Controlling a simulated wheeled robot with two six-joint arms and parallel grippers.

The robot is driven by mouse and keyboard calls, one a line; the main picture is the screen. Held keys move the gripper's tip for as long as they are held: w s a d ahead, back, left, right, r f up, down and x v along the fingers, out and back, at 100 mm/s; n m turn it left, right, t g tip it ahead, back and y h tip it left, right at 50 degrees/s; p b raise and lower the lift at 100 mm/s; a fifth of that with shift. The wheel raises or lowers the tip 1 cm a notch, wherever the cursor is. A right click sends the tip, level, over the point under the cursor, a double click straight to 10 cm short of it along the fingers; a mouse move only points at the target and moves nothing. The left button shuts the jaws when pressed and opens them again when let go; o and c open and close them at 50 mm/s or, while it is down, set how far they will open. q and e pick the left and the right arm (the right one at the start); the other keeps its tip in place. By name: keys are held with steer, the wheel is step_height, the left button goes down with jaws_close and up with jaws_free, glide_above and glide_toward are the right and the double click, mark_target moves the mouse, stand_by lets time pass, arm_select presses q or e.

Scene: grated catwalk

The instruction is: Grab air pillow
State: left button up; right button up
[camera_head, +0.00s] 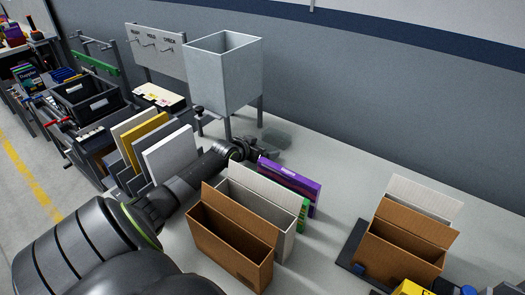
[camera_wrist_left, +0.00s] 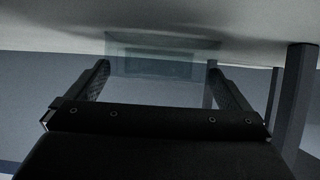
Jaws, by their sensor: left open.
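The air pillow looks like a faint, see-through grey shape (camera_head: 277,136) on the pale surface, right of the grey hopper's legs. In the left wrist view a clear bluish pillow shape (camera_wrist_left: 160,48) lies ahead, between and beyond the fingertips. My left gripper (camera_head: 268,151) reaches in from the left, just on the near side of the pillow. It also shows in the left wrist view (camera_wrist_left: 158,78), with its two fingers apart and nothing between them. The see-through outline makes the exact gap hard to judge. My right gripper is not in view.
A grey hopper (camera_head: 222,75) on legs stands behind my left wrist. Close in front are a purple box (camera_head: 288,180), an open white box (camera_head: 285,243) and an open brown box (camera_head: 230,252). Upright panels (camera_head: 172,158) stand left. Another brown box (camera_head: 402,255) is at right.

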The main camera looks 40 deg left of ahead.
arm_select(q)
steer(key=c, duration=0.6)
